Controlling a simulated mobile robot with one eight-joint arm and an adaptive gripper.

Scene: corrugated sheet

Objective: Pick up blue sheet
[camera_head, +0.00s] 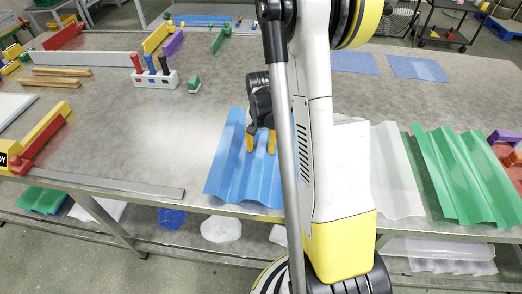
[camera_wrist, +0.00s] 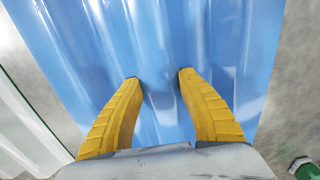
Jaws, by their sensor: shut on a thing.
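The blue sheet (camera_head: 228,165) is corrugated and lies on the grey metal table, near its front edge. My gripper (camera_head: 260,143) is over the sheet with its yellow fingers pointing down at it. In the wrist view the sheet (camera_wrist: 150,40) fills most of the picture. There the gripper's two yellow fingertips (camera_wrist: 158,75) are on the sheet with a ridge between them, shut on that ridge. My arm hides the right part of the sheet in the head view.
A white translucent sheet (camera_head: 396,175) and a green corrugated sheet (camera_head: 460,170) lie to the right. A white holder with coloured handles (camera_head: 155,79) stands farther back. A grey bar (camera_head: 120,185) lies at the front left. The table (camera_head: 110,130) is clear left of the blue sheet.

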